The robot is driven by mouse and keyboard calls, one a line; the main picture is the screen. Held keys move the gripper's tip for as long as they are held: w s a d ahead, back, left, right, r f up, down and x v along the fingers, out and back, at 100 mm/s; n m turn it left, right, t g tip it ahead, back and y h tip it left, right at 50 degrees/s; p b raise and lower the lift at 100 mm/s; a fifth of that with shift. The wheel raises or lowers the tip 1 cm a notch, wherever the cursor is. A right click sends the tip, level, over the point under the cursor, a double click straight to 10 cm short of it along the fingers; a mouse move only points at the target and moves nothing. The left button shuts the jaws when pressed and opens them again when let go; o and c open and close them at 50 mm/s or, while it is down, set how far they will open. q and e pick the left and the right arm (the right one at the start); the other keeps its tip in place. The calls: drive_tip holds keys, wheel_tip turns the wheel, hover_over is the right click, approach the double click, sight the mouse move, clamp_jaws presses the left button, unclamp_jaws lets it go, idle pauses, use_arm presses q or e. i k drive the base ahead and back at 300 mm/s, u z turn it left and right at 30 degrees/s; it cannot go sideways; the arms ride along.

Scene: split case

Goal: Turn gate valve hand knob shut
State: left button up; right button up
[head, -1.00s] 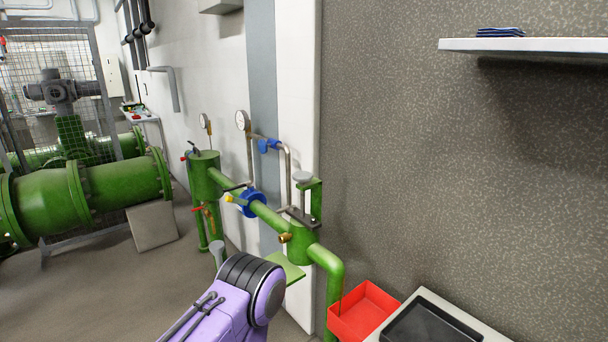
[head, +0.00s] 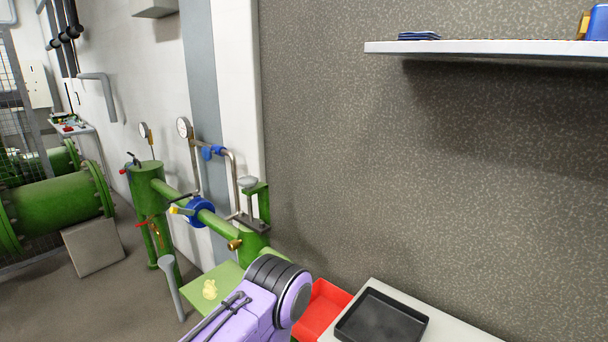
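A green pipe assembly (head: 145,187) stands against the wall at left of centre. A blue round fitting (head: 200,212) with a yellow lever sits on its sloping pipe. A grey round knob (head: 248,182) sits upright on top of a green bracket at the pipe's right end. A small brass fitting (head: 235,244) is below it. I cannot tell for sure which of these is the gate valve knob, or how far it is turned. A purple link of my arm rises at the bottom, in front of the pipe's lower end. Neither gripper is in view.
A red bin (head: 322,312) and a black tray (head: 381,317) on a pale bench are at the bottom right. A white shelf (head: 480,48) juts from the wall. A green plate (head: 222,277) holds a small yellow object. A grey post (head: 171,285) stands left of it.

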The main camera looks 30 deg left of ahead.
sight(246, 181)
drive_tip(key=z, duration=1.75)
drive_tip(key=k, duration=1.25)
drive_tip(key=u, duration=1.7)
